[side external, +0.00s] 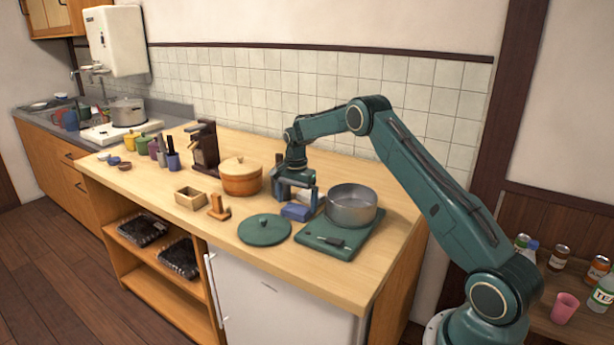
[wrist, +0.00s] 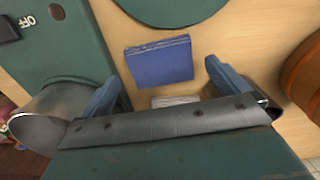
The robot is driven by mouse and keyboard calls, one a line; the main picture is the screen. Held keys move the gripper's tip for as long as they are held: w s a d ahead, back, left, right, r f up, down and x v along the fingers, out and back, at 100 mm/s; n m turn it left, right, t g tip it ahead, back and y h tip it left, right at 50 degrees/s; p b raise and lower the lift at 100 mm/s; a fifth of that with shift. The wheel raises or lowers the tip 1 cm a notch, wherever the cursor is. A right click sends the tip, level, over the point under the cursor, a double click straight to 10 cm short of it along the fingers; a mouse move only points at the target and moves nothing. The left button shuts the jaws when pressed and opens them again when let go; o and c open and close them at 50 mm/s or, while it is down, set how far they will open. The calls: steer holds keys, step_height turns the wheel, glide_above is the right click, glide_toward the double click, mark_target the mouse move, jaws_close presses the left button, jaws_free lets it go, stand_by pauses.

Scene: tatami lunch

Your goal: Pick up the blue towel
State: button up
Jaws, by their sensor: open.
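The blue towel (side external: 297,212) is a small folded block lying flat on the wooden counter. In the wrist view the towel (wrist: 160,62) lies just ahead of and between my fingertips, with bare counter on both sides of it. My gripper (side external: 296,202) points down at the towel from above and behind it. In the wrist view my gripper (wrist: 164,68) has its two blue fingers wide apart with nothing held between them. I cannot tell the exact height of the fingertips over the counter.
A pale flat thing (wrist: 175,101) shows partly between my fingers.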

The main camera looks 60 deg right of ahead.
mark_target(297, 209)
steer(key=shift+f, duration=1.1)
steer(key=c, duration=0.9)
steer(key=shift+r, duration=0.15)
step_height(297, 209, up, 20)
stand_by(0.3)
